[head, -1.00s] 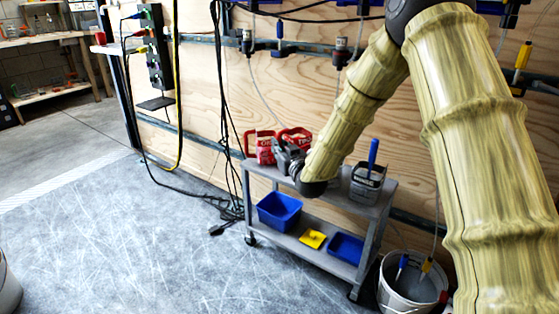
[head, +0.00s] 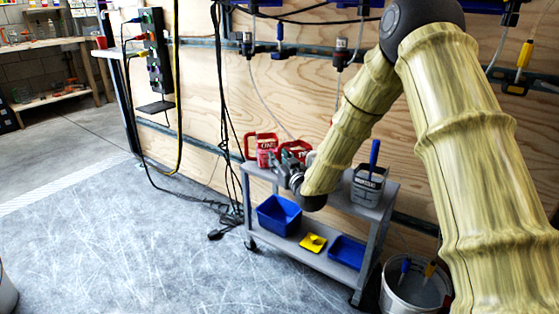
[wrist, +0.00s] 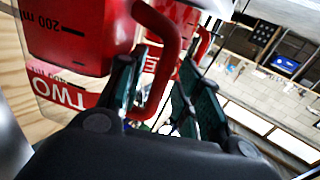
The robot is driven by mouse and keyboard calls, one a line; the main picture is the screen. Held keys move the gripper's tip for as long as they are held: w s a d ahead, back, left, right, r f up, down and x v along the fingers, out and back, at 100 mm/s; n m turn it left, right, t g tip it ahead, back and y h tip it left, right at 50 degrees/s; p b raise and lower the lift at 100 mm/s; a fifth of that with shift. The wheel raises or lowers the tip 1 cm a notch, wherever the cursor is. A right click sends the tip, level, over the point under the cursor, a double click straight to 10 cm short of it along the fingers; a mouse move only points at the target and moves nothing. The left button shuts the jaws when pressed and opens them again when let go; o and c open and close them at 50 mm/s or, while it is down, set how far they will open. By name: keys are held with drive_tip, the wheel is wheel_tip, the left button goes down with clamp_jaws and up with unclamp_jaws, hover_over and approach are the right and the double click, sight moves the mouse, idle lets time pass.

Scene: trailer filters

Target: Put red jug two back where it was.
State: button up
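Red jug two (wrist: 75,45), with a white TWO on its red label, fills the left of the wrist view and appears upside down there. In the head view, two red jugs stand close together on the cart's top shelf: a left one (head: 266,150) and a right one (head: 296,148), partly hidden by my gripper. Their labels are too small to read there. My gripper (wrist: 165,105) has its fingers apart on either side of the red handle, with a gap visible. It also shows in the head view (head: 284,165) at the front of the jugs.
The grey cart (head: 342,197) stands by the plywood wall. A grey container with a blue handle (head: 367,187) stands at the right of its top shelf. Blue bins (head: 279,215) and a yellow item (head: 312,243) lie below. A white bucket (head: 402,300) stands right. Left floor is open.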

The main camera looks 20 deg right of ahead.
drive_tip(key=shift+r, duration=0.1)
drive_tip(key=shift+s+r, duration=0.1)
drive_tip(key=shift+s, duration=0.05)
drive_tip(key=s+d+p, duration=0.1)
drive_tip(key=s+p, duration=0.4)
drive_tip(key=s, duration=0.7)
drive_tip(key=s+a+f+g, duration=0.1)
drive_tip(key=s+f+g, duration=0.2)
drive_tip(key=s+f, duration=0.55)
drive_tip(key=s+a+f+g, duration=0.1)
drive_tip(key=s+f+g, duration=0.3)
drive_tip(key=f, duration=0.7)
drive_tip(key=s+a+f+g, duration=0.2)
drive_tip(key=s+f+g, duration=0.1)
drive_tip(key=s+f, duration=0.55)
drive_tip(key=s+f+g+h, duration=0.1)
drive_tip(key=s+f+g, duration=0.3)
drive_tip(key=s, duration=0.9)
drive_tip(key=s+f+m+g, duration=0.1)
drive_tip(key=s+f+g, duration=0.3)
drive_tip(key=s, duration=0.9)
wheel_tip(320, 180, down, 3)
drive_tip(key=shift+s+a+f+m+h, duration=0.2)
drive_tip(key=shift+s+a+m+h, duration=0.1)
drive_tip(key=shift+h, duration=0.1)
